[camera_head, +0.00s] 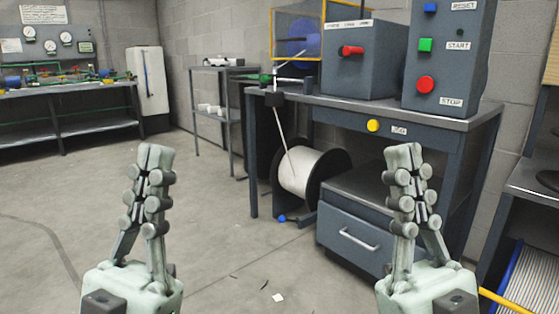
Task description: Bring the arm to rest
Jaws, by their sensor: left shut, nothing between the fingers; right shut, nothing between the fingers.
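My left gripper (154,160) is raised upright at the lower left of the head view, its fingers together and empty over the open floor. My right gripper (404,160) is raised upright right of centre, its fingers together and empty. In the picture it overlaps the front of the grey workbench (345,105). Neither gripper appears to touch anything. The upper arm links are out of view.
The workbench carries a control box with a red knob (351,50) and a taller panel with a green START button (425,45). A white cable spool (305,173) stands below. A shelf (219,71) and a long bench (60,92) stand behind. Floor at left is clear.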

